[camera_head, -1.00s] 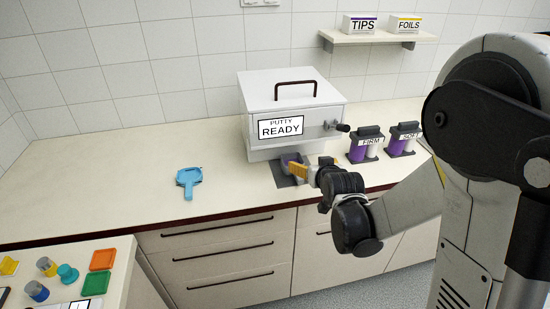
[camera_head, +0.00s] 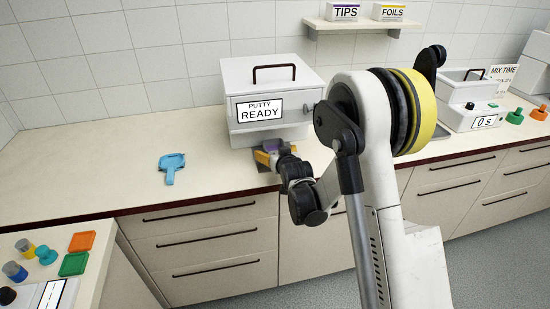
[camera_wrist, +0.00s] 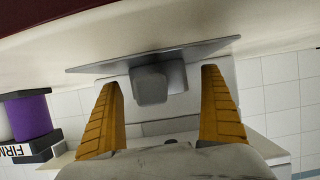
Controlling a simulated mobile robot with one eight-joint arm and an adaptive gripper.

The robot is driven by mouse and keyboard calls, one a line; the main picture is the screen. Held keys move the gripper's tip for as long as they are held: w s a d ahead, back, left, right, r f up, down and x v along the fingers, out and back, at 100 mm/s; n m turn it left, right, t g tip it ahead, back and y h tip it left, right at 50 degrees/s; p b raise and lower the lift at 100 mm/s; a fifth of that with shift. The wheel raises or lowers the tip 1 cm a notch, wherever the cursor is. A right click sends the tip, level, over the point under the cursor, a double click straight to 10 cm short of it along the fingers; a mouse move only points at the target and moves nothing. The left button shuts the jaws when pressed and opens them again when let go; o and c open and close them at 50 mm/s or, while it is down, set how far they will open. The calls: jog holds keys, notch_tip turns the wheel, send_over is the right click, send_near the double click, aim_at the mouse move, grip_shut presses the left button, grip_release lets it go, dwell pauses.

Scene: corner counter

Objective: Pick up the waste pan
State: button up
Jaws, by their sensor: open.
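No label marks the waste pan. A grey block-like part (camera_wrist: 150,83) with a flat dark grey plate (camera_wrist: 88,68) sits low at the putty box in the wrist view. In the head view the dark plate (camera_head: 264,166) lies on the counter under the box front, mostly hidden by my gripper. My gripper (camera_head: 262,158) is open there; in the wrist view its yellow fingers (camera_wrist: 162,92) stand either side of the grey part, with gaps on both sides. A blue pan-shaped thing with a short handle (camera_head: 171,165) lies on the counter to the left, away from my gripper.
The white putty box (camera_head: 290,80) stands directly above and behind my gripper. A purple cartridge in a dark holder (camera_wrist: 30,118) stands nearby. My arm hides part of the counter. A side table (camera_head: 105,255) at lower left holds small items.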

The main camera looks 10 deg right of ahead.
jog(key=shift+x, duration=0.85)
jog(key=c, duration=1.4)
jog(key=shift+s+r, duration=0.1)
jog(key=shift+r, duration=0.05)
jog(key=shift+s+r+p, duration=0.15)
jog(key=shift+r+p, duration=0.25)
jog(key=shift+p, duration=0.1)
jog(key=shift+r+p, duration=1.25)
jog(key=shift+r, duration=1.8)
jog(key=shift+s+f+b, duration=0.1)
jog(key=shift+s+b, duration=0.85)
jog(key=shift+s, duration=8.8)
